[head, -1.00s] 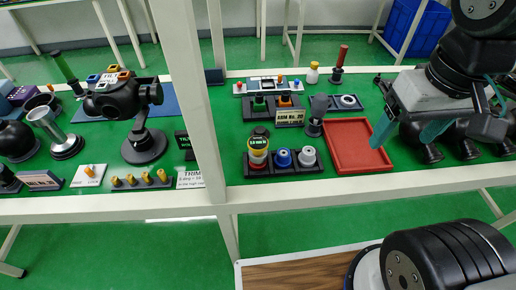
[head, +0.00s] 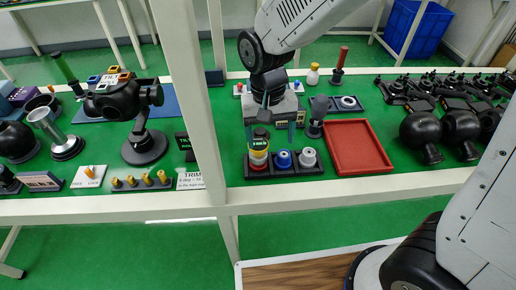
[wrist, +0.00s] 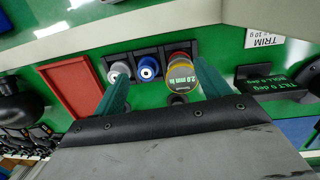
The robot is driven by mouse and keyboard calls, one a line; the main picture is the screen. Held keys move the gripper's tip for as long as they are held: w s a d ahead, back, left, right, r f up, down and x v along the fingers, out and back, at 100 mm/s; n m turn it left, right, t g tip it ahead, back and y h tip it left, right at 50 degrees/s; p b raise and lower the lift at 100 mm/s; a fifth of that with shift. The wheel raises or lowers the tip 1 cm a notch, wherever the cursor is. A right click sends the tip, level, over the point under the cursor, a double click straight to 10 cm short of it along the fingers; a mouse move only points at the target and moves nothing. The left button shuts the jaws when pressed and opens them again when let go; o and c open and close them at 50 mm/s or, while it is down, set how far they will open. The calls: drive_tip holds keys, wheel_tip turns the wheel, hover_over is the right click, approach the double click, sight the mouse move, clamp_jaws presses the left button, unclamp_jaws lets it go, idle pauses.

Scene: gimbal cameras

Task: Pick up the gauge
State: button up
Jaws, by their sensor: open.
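In the head view the gauge (head: 258,150) shows partly behind my gripper's parts. In the wrist view its face (wrist: 182,78) lies between my fingers, closer to the right finger. My gripper (head: 270,132) is open and empty, pointing down over the rack. The wrist view shows both teal fingers of my gripper (wrist: 163,78) spread apart. Whether a finger touches the gauge cannot be told.
A blue spool (head: 282,160) and a white spool (head: 307,158) share the rack. A red tray (head: 357,170) lies to the right. A black joystick (head: 317,115) stands behind. A white post (head: 196,100) rises close on the left. A TILT sign (wrist: 270,85) is near the gauge.

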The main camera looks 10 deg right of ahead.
sight(258, 143)
drive_tip(key=w+a+m, duration=0.1)
drive_tip(key=w+a+m+t, duration=0.1)
drive_tip(key=w, duration=0.1)
drive_tip(key=shift+w+a+f+y, duration=0.15)
drive_tip(key=shift+w+f+y, duration=0.05)
drive_tip(key=shift+w+y, duration=0.1)
drive_tip(key=shift+f+m, duration=0.1)
drive_tip(key=shift+m, duration=0.2)
wheel_tip(258, 143, down, 8)
drive_tip(key=shift+r, duration=0.15)
drive_tip(key=c, duration=1.2)
drive_tip(key=shift+r, duration=0.1)
